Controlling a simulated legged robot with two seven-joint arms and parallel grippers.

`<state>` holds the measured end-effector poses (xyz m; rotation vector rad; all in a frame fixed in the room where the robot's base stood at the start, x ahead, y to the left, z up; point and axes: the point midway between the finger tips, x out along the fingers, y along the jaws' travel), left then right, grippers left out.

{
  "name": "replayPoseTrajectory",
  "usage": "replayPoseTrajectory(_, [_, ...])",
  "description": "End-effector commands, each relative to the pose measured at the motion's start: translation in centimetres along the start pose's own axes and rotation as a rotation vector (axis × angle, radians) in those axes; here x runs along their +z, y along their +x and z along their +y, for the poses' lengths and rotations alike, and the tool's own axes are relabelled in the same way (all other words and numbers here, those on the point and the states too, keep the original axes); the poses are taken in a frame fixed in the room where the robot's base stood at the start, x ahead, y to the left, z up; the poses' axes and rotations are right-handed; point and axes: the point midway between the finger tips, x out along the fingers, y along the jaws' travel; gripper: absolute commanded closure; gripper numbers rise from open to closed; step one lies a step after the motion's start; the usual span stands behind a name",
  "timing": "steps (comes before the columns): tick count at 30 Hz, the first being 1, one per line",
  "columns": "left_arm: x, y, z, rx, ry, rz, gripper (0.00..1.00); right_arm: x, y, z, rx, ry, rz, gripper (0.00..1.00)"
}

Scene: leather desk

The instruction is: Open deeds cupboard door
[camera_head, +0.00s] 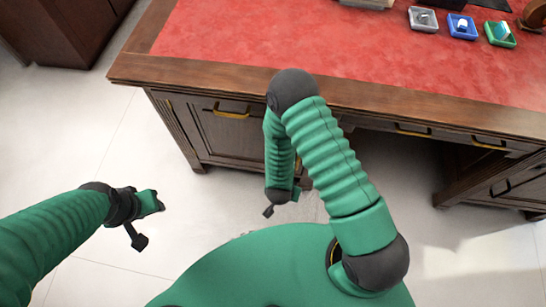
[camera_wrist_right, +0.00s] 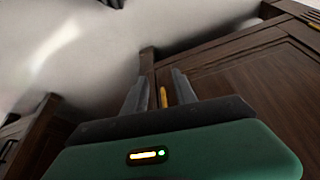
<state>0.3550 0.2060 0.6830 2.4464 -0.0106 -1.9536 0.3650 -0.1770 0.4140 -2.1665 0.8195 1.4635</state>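The desk's left pedestal has a dark wooden cupboard door (camera_head: 218,140), partly hidden behind my right arm in the head view. The same kind of panelled door (camera_wrist_right: 245,85) fills the right of the right wrist view. A slim brass handle (camera_wrist_right: 163,97) stands near its edge. My right gripper (camera_wrist_right: 158,90) is open, with one finger on each side of the handle; I cannot tell whether either finger touches it. In the head view its fingers are hidden beneath my arm. My left gripper (camera_head: 152,203) hangs apart from the desk above the floor, and its finger gap is unclear.
The red leather desktop (camera_head: 260,40) with its wooden rim overhangs the pedestal. A brass drawer pull (camera_head: 232,112) is near the top. Small grey, blue and green trays (camera_head: 462,28) lie at the far right. Pale floor (camera_head: 60,130) is clear on the left.

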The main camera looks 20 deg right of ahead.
Motion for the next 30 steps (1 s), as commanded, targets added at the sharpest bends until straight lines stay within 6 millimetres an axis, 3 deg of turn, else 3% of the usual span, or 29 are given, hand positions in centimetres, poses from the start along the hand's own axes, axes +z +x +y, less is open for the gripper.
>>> replayPoseTrajectory(1, [0.2,0.8,0.0,0.000,0.001,0.001,0.60,0.7,1.3,0.7,0.016,0.011,0.006,0.67])
replayPoseTrajectory(7, [0.2,1.0,0.1,0.001,0.002,0.001,0.60,-1.3,2.0,0.9,0.025,0.021,0.019,0.67])
replayPoseTrajectory(19, [0.8,3.5,0.0,0.000,0.001,0.001,0.60,-10.5,5.8,1.0,0.025,0.017,0.020,0.67])
replayPoseTrajectory(24, [1.0,4.4,0.1,0.000,0.001,0.001,0.60,-10.6,8.2,1.1,0.026,0.014,0.014,0.67])
replayPoseTrajectory(30, [1.0,4.4,0.1,0.000,0.002,0.001,0.60,-10.6,8.6,1.1,0.026,0.013,0.014,0.67])
